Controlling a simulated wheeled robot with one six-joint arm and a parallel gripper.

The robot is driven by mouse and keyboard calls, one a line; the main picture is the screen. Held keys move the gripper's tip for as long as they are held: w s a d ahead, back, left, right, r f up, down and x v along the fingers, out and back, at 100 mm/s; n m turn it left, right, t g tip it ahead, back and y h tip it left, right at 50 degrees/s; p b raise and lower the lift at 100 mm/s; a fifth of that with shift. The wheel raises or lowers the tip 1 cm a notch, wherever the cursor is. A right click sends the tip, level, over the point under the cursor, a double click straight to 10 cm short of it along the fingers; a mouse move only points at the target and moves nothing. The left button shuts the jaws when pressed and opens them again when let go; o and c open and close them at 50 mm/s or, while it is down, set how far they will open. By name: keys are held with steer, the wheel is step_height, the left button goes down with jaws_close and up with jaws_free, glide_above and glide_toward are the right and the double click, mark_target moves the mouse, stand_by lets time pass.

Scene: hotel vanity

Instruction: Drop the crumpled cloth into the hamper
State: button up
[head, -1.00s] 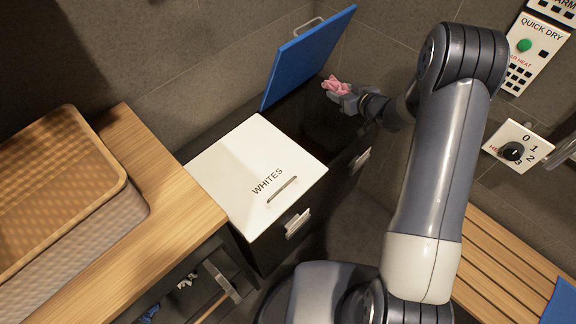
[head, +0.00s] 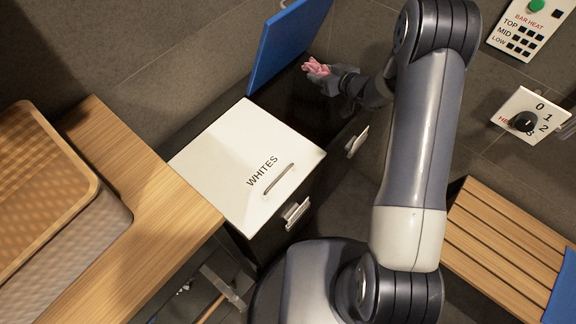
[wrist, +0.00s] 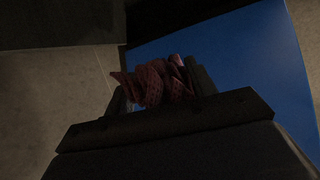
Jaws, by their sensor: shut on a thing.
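The crumpled cloth (head: 316,67) is pink and bunched up. My gripper (head: 322,75) is shut on it and holds it over the open dark compartment of the hamper (head: 300,104). In the wrist view the cloth (wrist: 158,82) shows dark red and patterned between the fingers. The open compartment's blue lid (head: 284,45) stands raised behind the cloth; it also fills much of the wrist view (wrist: 235,60). The other compartment's white lid (head: 235,150), marked WHITES, is shut. The inside of the open compartment is too dark to make out.
A wooden counter (head: 150,190) with a woven basket (head: 40,190) stands at the left. A slatted wooden bench (head: 500,235) with a blue cloth (head: 565,290) is at the lower right. Wall panels with a knob (head: 524,121) are at the upper right.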

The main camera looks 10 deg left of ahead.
steer(key=shift+f, duration=0.15)
steer(key=o, duration=1)
steer(key=shift+o, duration=0.2)
steer(key=p+v, duration=0.1)
steer(key=v, duration=1)
steer(key=shift+a+f, duration=0.1)
steer(key=shift+a, duration=0.05)
